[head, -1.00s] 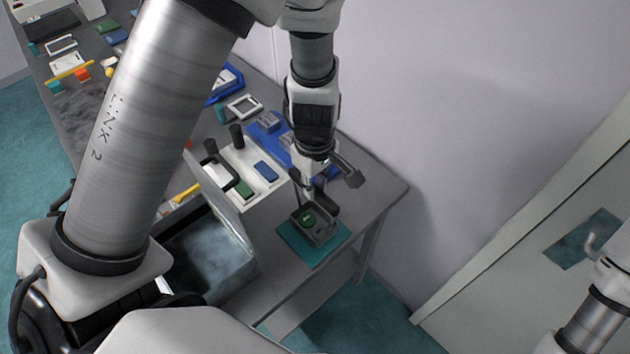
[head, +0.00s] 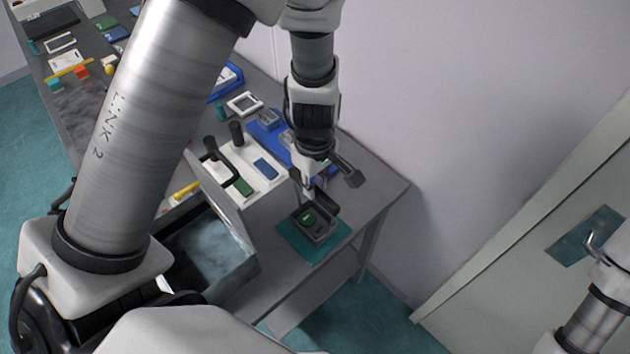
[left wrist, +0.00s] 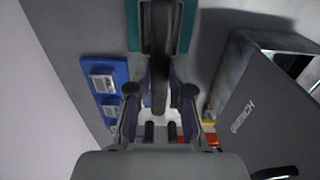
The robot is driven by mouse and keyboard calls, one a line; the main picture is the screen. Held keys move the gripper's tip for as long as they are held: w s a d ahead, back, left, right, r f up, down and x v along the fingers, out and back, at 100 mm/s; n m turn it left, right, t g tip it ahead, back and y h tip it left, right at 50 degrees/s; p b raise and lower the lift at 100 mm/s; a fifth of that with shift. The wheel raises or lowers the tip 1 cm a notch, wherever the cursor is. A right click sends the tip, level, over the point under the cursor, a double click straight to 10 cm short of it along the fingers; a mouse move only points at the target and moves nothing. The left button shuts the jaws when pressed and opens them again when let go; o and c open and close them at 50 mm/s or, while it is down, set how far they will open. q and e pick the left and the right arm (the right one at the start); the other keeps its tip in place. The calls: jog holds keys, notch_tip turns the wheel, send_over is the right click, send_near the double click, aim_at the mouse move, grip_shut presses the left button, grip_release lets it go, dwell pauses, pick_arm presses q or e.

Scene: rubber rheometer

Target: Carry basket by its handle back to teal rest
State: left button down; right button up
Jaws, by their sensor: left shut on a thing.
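The small dark grey basket (head: 325,229), with a green round piece inside, is over the teal rest (head: 300,250) at the table's near right corner. It looks upright and within the rest's outline; whether it touches the rest is hard to tell. My left gripper (head: 308,192) is above the basket, shut on its handle. In the left wrist view the dark handle (left wrist: 160,60) runs between the fingers of my left gripper (left wrist: 160,100), and the teal rest (left wrist: 190,22) shows behind it. My right gripper is out of view; only part of that arm shows at the lower right.
The grey quench tank (head: 207,250) stands left of the rest; its QUENCH wall (left wrist: 255,120) is close in the left wrist view. A white board (head: 246,170) and a blue tray (head: 268,135) lie behind. A wall borders the table's right side.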

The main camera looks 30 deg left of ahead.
pick_arm(q)
jog(key=shift+f, duration=0.25)
jog(key=c, duration=1)
grip_release()
jog(key=shift+o, duration=0.2)
jog(key=shift+r, duration=0.1)
notch_tip(320, 180, up, 12)
